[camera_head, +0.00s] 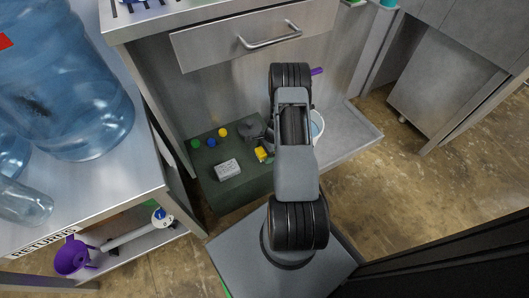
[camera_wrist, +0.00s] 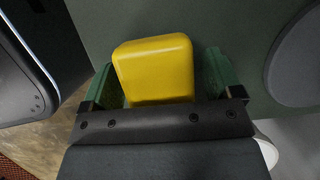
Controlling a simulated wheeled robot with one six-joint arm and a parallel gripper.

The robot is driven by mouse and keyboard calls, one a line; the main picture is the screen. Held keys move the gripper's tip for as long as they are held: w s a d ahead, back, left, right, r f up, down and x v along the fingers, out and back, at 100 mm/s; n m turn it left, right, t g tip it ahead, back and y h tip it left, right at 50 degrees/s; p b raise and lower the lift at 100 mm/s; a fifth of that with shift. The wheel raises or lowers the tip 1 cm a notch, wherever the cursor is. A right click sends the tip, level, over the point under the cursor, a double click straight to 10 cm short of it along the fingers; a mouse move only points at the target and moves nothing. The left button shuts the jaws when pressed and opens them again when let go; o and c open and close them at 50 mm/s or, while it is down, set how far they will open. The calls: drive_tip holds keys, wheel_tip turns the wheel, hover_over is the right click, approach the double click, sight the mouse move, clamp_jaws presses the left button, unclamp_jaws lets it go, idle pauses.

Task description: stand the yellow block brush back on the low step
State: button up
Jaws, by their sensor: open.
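The yellow block brush (camera_wrist: 155,62) shows in the wrist view as a smooth yellow block with rounded corners. My gripper (camera_wrist: 160,72) is open, with one green finger on each side of the block. I cannot tell whether the fingers touch it. In the head view the yellow brush (camera_head: 261,154) is at the right part of the dark green low step (camera_head: 215,198), beside my arm, which partly hides it. Its bristles do not show, and I cannot tell whether it stands or lies.
On the step are a white-grey block (camera_head: 228,169), small green, blue and yellow balls, and a grey round thing (camera_head: 252,128). A white bucket (camera_head: 318,127) stands right of my arm. The returns counter (camera_head: 110,195) with large jugs is at left. Open floor lies at right.

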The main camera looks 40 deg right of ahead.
drive_tip(key=p+v, duration=0.5)
drive_tip(key=v, duration=0.7)
drive_tip(key=shift+r, duration=0.2)
idle(0.4)
